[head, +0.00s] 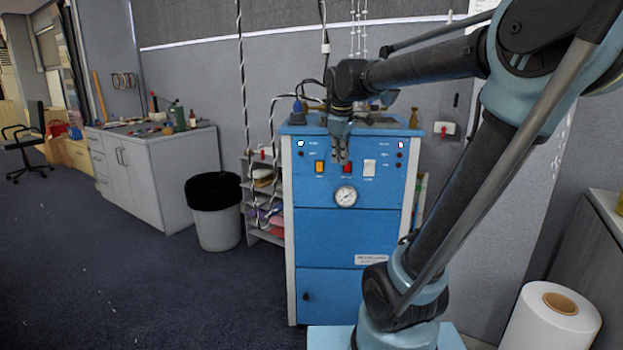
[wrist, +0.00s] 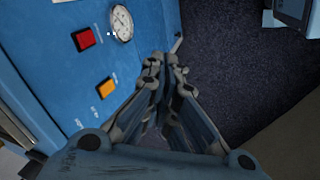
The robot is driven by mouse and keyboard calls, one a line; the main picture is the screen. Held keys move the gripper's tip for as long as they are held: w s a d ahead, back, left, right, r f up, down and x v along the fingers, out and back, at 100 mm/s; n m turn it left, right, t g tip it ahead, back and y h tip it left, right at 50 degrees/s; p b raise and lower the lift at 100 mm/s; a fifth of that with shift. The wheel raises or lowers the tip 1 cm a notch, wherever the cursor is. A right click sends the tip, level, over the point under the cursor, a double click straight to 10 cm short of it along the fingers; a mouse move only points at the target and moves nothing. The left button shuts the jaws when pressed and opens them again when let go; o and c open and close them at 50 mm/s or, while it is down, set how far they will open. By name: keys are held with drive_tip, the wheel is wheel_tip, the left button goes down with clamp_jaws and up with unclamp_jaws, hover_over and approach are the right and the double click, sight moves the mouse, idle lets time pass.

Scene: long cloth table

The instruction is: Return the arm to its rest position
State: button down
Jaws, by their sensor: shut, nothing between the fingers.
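My gripper (head: 340,150) hangs at the end of my raised arm, pointing down in front of the upper part of a blue machine (head: 320,240). Its fingers are shut and empty. In the wrist view my gripper (wrist: 165,65) shows beside the machine's blue front panel (wrist: 60,60), with the dark carpet beyond the fingertips. I cannot tell how wide the gap to the panel is. The panel carries a red switch (wrist: 83,39), an orange switch (wrist: 105,88) and a round gauge (wrist: 121,23).
A trash bin (head: 217,228) and a white cabinet (head: 150,165) stand to the left of the machine. A white roll (head: 530,325) stands at the lower right. The dark carpet (head: 130,285) at the left is clear. Cables hang beside the machine.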

drive_tip(key=s+d+f+m, duration=0.3)
drive_tip(key=s+f+m, duration=0.1)
drive_tip(key=s+f, duration=0.3)
drive_tip(key=s+d+f+m+g, duration=0.1)
drive_tip(key=s+d+f+m, duration=0.2)
drive_tip(key=s+f, duration=0.5)
drive_tip(key=s+d+f+m, duration=0.3)
drive_tip(key=s+f+m, duration=0.2)
drive_tip(key=s+f, duration=0.2)
drive_tip(key=shift+s+d+f, duration=0.25)
drive_tip(key=shift+s+d, duration=0.15)
drive_tip(key=shift+s, duration=0.25)
